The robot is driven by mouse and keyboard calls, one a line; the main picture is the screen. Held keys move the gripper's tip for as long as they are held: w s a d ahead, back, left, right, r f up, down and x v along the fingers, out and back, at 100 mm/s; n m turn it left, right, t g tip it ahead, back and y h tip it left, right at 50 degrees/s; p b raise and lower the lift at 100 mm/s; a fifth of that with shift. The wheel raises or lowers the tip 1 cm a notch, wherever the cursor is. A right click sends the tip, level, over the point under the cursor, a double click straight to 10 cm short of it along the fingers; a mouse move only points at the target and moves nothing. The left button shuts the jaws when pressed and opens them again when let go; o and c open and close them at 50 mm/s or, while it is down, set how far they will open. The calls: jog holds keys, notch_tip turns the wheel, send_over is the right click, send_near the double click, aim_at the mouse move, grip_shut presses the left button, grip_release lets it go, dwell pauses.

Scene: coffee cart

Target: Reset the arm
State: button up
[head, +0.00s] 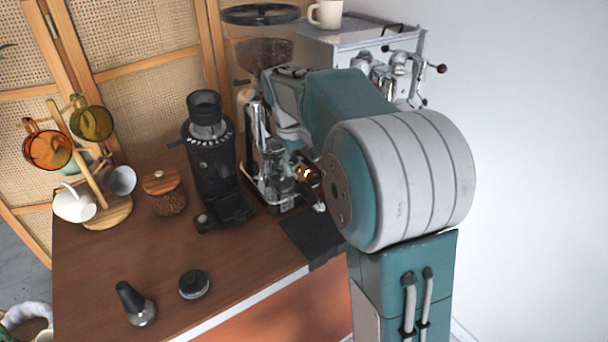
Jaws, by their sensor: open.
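My arm rises from the lower right and reaches back and left over the counter. My gripper (290,132) is at its far end, pointing down beside the tall chrome grinder (260,140). It is open, and its fingertips are small and partly lost against the machine behind. A dark metal piece with a brassy shine (306,173) shows just below it; I cannot tell whether they touch. My arm hides part of the espresso machine (350,40) at the back right.
A black grinder (211,165) stands mid-counter. A lidded wooden jar (165,192) and a mug tree (108,215) with several cups are left of it. A tamper (135,303) and a round black tool (194,284) lie in front. A mug (326,13) stands on the machine.

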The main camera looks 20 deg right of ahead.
jog(key=shift+s+r, duration=0.1)
jog(key=shift+r, duration=0.1)
dwell(0.3)
jog(key=s+a+r+t+y, duration=0.1)
jog(key=s+a+r, duration=0.15)
jog(key=s, duration=0.45)
jog(key=s+a+r+t, duration=0.2)
jog(key=s+a, duration=0.1)
jog(key=s, duration=0.4)
jog(key=s+a+f+m+t, duration=0.1)
jog(key=s+f, duration=0.1)
jog(key=s, duration=0.4)
jog(key=s+a+f+t+y, duration=0.1)
jog(key=s+f, duration=0.1)
jog(key=s, duration=0.4)
jog(key=shift+s+a+m, duration=0.25)
jog(key=shift+a+m, duration=0.15)
